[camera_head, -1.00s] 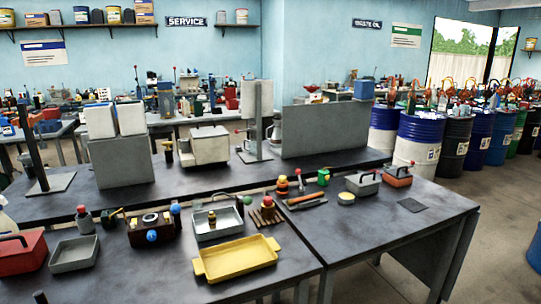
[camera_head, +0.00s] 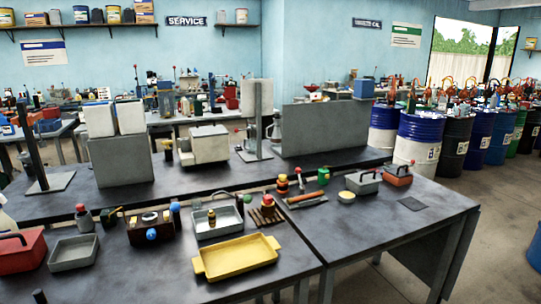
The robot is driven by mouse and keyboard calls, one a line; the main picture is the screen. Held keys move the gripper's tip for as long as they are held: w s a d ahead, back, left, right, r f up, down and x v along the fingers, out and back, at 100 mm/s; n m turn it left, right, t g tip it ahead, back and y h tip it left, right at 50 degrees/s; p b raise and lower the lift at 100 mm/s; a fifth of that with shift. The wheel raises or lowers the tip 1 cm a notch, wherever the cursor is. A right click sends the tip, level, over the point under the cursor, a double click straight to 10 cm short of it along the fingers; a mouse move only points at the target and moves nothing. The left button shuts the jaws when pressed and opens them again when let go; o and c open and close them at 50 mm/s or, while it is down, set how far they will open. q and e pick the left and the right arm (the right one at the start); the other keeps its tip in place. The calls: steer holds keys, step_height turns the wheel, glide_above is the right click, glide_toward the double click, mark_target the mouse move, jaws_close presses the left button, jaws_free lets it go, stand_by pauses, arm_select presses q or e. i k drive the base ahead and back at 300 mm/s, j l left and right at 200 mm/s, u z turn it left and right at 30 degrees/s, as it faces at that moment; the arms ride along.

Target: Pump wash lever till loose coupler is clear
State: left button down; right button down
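A grey wash basin (camera_head: 217,225) stands on the front bench, left of the middle. A small brass-coloured piece with a dark top (camera_head: 211,217), possibly the loose coupler, stands inside it. A thin curved spout (camera_head: 222,194) rises behind the basin. A dark upright with a small knob (camera_head: 241,203), possibly the wash lever, stands at its back right corner. Any dirt on the coupler is too small to tell. Neither of my grippers is clearly in view.
A yellow tray (camera_head: 236,258) lies in front of the basin, and a dark slatted rack (camera_head: 266,217) stands right of it. A dark brown box with a blue knob (camera_head: 152,230) is to the left. A grey tray (camera_head: 74,254) and red toolbox (camera_head: 22,250) sit farther left. The right bench's front is clear.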

mark_target(247, 198)
steer(key=i+j+z, duration=0.1)
steer(key=i+z, duration=0.25)
steer(key=i, duration=0.15)
steer(key=i+j+z, duration=0.35)
steer(key=i+l, duration=0.1)
